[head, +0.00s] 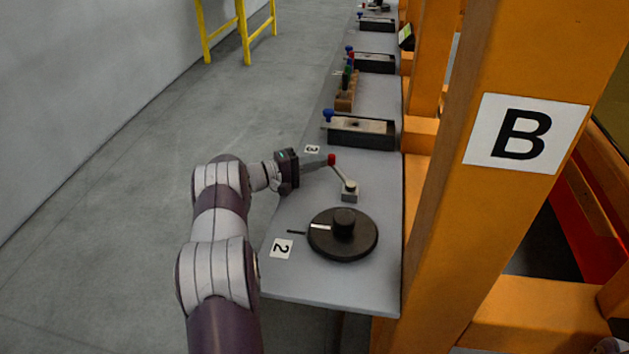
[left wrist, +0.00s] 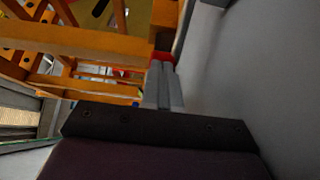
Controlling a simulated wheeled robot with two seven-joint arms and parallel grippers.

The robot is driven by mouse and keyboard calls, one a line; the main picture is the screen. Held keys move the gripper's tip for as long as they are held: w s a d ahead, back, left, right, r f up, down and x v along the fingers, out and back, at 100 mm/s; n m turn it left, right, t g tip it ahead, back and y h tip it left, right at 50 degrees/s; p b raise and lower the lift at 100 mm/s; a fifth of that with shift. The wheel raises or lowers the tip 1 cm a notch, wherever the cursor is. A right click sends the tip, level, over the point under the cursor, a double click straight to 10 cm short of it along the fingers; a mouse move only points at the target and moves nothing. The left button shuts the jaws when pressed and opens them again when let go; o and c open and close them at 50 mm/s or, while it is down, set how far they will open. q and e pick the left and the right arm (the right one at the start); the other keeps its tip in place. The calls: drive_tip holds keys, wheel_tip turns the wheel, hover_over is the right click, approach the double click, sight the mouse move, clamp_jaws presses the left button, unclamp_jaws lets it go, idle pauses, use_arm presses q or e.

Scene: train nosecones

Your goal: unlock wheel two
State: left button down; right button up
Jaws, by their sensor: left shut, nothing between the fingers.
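Wheel two is a flat black disc (head: 325,247) with a raised hub, on the near end of the grey table beside a white label "2" (head: 281,249). A white line on it points left, roughly level with a dark mark on the table. Just behind it, a small lever (head: 342,175) with a red knob (head: 332,159) leans up and left from a grey block (head: 350,195). My left gripper (head: 326,163) is shut and empty, its fingertips at the red knob. In the left wrist view, the shut fingers (left wrist: 163,88) point at the red knob (left wrist: 160,57); contact is unclear.
A label "3" (head: 312,149) and a dark box with a blue-knobbed lever (head: 361,132) stand farther back. More such boxes follow. An orange post with a "B" sign (head: 525,133) borders the table's right side. The floor at left is open up to the wall.

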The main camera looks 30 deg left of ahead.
use_arm(q)
drive_tip(key=shift+w+d, duration=0.15)
drive_tip(key=shift+w, duration=0.6)
drive_tip(key=shift+r, duration=0.15)
drive_tip(key=shift+r, duration=0.1)
drive_tip(key=shift+r+p, duration=0.1)
drive_tip(key=shift+p, duration=0.25)
